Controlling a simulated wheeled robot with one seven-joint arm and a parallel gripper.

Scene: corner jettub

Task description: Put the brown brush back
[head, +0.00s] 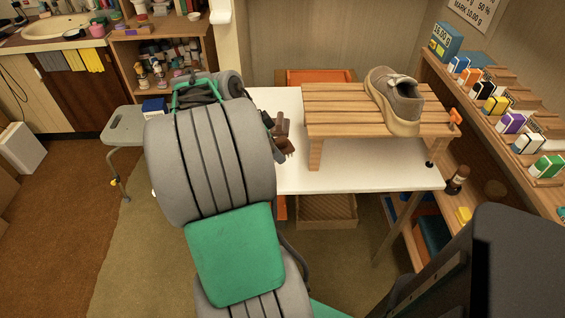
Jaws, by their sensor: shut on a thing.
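I cannot tell how far above the table the brush is. A grey-brown shoe (396,97) rests tilted on the wooden stand (333,106).
Sloped shelves (505,115) with several coloured boxes stand at the right. A dark bottle (457,180) is beside the table's right end. A grey stool (124,128) stands left of my arm. An orange bin (318,76) is behind the table. The table's front strip is clear.

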